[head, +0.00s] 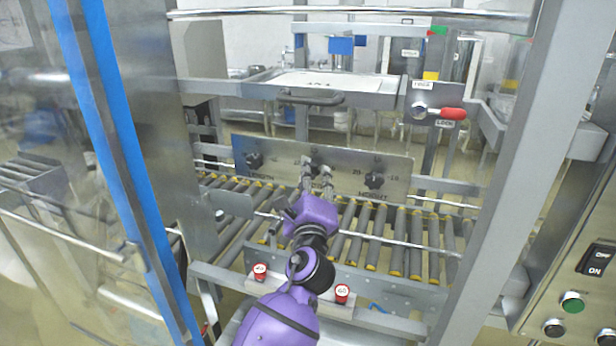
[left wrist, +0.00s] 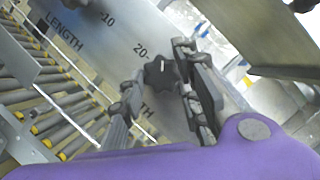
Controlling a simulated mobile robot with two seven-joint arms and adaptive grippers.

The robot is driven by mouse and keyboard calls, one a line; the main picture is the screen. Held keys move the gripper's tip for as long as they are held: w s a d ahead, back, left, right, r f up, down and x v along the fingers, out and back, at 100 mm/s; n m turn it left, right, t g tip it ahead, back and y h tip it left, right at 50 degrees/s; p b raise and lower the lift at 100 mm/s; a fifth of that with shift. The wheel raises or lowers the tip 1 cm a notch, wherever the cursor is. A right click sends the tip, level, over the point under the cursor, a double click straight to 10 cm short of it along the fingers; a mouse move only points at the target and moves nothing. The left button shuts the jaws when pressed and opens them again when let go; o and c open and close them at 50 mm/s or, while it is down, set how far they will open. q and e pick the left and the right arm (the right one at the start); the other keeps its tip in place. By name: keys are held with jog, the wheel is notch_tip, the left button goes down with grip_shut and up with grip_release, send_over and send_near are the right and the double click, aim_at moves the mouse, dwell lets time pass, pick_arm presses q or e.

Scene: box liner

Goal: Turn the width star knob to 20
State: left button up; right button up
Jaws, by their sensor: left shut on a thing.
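The width star knob is the black middle knob on the grey panel (head: 343,172). In the left wrist view the knob (left wrist: 160,73) sits between my finger pads, with a white mark on its face and a printed "20" to its upper left. I cannot tell exactly how the mark lines up with the scale. My left gripper (head: 317,169) reaches the panel from the front and is shut on this knob. In the head view its fingers hide most of the knob and its label. My right gripper is not in view.
The length knob (head: 254,160) is left on the same panel and the height knob (head: 374,180) right. Rollers (head: 402,240) run below the panel. A handle (head: 312,99) and a red lever (head: 452,114) are above. A blue-edged door post (head: 110,140) stands left.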

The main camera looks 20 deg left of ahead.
pick_arm(q)
jog(key=n+g, duration=0.2)
jog(key=n, duration=0.2)
jog(key=n+g+p, duration=0.1)
jog(key=n, duration=0.4)
jog(key=shift+d+f+n+g, duration=0.1)
jog(key=shift+f+n+g, duration=0.05)
jog(key=shift+n+g, duration=0.2)
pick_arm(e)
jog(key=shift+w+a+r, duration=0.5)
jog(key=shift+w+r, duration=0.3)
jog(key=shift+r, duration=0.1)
pick_arm(q)
jog(key=shift+f, duration=0.15)
jog(key=o, duration=1.1)
jog(key=shift+r, duration=0.2)
jog(key=shift+s+r, duration=0.1)
jog(key=shift+r, duration=0.05)
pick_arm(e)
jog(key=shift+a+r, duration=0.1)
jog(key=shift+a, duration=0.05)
